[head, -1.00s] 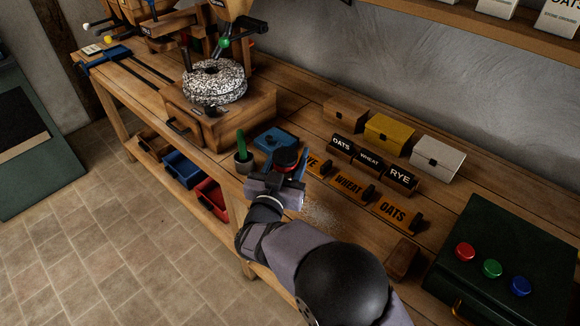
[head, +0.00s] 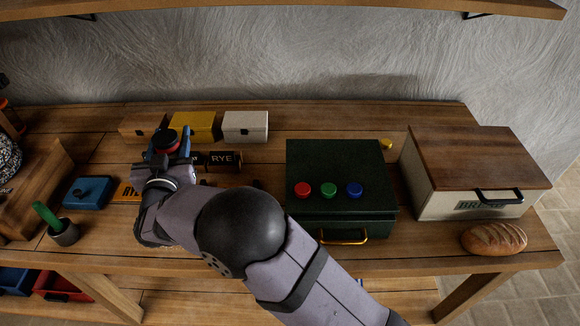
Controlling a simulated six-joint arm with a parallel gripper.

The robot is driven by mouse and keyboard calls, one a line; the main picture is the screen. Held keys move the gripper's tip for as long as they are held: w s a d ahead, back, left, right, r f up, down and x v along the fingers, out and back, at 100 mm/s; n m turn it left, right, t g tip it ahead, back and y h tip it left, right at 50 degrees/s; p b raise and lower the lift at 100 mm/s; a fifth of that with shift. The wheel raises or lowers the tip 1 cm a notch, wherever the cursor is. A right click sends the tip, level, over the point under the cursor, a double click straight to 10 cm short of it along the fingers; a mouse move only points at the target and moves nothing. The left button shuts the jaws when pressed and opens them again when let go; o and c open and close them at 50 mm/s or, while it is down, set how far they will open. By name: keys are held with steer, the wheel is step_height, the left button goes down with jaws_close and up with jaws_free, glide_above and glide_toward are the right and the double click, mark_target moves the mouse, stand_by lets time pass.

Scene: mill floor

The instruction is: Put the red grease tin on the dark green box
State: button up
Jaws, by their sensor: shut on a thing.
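The red grease tin (head: 166,139), with a dark lid or rim, is held in my gripper (head: 168,150) at the left of the head view. The gripper is shut on it, in front of the small wooden and yellow boxes. The dark green box (head: 330,220) stands on the bench right of my arm. Its lid is closed, with a red, a green and a blue button on top and a brass handle in front. My arm hides part of the bench and some of the labelled blocks.
Wooden, yellow (head: 194,126) and white (head: 245,126) boxes line the back. A bread bin (head: 470,170) and loaf (head: 494,239) stand right of the green box.

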steer(key=w+d+r+m+h, duration=0.2)
steer(key=w+d+h, duration=0.15)
steer(key=d, duration=0.55)
steer(key=w+d+r+m+g+h, duration=0.1)
steer(key=w+d+r+m+h, duration=0.2)
steer(key=d, duration=0.5)
steer(key=w+d+r+m+h, duration=0.15)
steer(key=w+d+h, duration=0.3)
steer(key=d, duration=0.45)
steer(key=s+d+m+g+h, duration=0.7)
steer(key=s+d, duration=0.1)
steer(key=d, duration=0.5)
steer(key=shift+n, duration=0.35)
steer(key=shift+w+a+f+p, duration=0.15)
steer(key=shift+f+p, duration=0.1)
steer(key=shift+f, duration=2.1)
steer(key=shift+w+a+f+p, duration=0.1)
steer(key=shift+f+p, duration=0.1)
steer(key=shift+f, duration=2.1)
steer(key=shift+f, duration=0.2)
steer(key=o, duration=1.3)
